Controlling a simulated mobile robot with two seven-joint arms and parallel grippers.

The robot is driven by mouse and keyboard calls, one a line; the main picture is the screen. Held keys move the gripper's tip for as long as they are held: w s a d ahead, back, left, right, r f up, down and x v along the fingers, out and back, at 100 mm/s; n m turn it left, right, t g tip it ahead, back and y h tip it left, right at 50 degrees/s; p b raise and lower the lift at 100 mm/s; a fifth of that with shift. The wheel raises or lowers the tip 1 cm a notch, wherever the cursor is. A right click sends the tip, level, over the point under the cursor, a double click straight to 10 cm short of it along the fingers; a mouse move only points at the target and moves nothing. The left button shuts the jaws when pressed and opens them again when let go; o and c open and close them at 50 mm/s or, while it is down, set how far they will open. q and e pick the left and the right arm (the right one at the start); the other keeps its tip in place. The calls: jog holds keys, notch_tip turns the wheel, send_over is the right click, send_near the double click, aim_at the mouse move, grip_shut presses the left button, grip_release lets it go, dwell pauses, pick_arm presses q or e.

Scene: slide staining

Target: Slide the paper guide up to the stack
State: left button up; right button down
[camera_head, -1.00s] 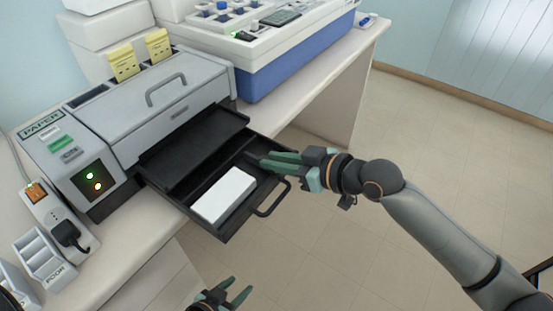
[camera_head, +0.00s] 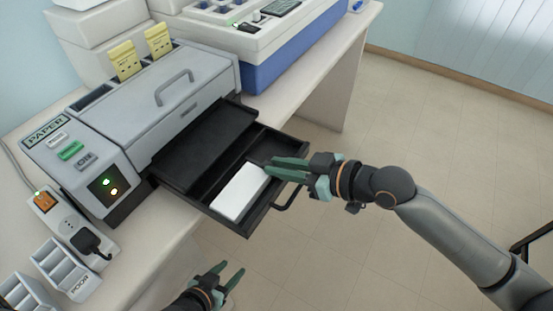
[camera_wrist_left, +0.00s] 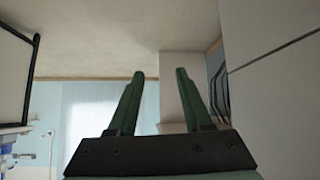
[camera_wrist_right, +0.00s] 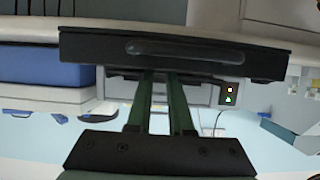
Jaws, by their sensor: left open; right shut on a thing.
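A white paper stack (camera_head: 240,190) lies in the black pulled-out tray (camera_head: 262,222) of the grey printer-like machine. My right gripper (camera_head: 268,166) reaches over the tray's right side, its fingers low inside and close beside the stack's far end. It is shut on the paper guide, which its fingers hide; I cannot tell whether the guide touches the stack. The right wrist view shows its fingers (camera_wrist_right: 160,80) running to the tray's front wall (camera_wrist_right: 165,58). My left gripper (camera_head: 231,270) is open and empty, low in front of the counter; it also shows open in the left wrist view (camera_wrist_left: 160,75).
The grey machine (camera_head: 150,115) with a top handle stands on the white counter (camera_head: 140,260). The tray's front handle (camera_head: 290,195) sticks out near my right wrist. A power strip (camera_head: 75,235) and small white racks stand at the left.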

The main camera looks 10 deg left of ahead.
jog(key=shift+d, duration=0.1)
jog(key=c, duration=0.8)
grip_release()
jog(key=b+v, duration=0.1)
jog(key=v, duration=1.1)
jog(key=shift+d, duration=0.2)
jog(key=w+d+f+m+t+h+p, duration=0.1)
jog(key=d+f+m+t+h, duration=0.2)
jog(key=f, duration=0.4)
jog(key=w+d+f+m+t+h+p, duration=0.1)
jog(key=f+m+t+p, duration=0.15)
jog(key=f+m, duration=0.35)
jog(key=s+d+f+m+h, duration=0.3)
jog(key=s+d+f+h, duration=0.3)
jog(key=s+d+f, duration=0.3)
jog(key=s+f, duration=0.3)
jog(key=f, duration=0.2)
jog(key=shift+s+f+g+p, duration=0.35)
jog(key=shift+f, duration=0.05)
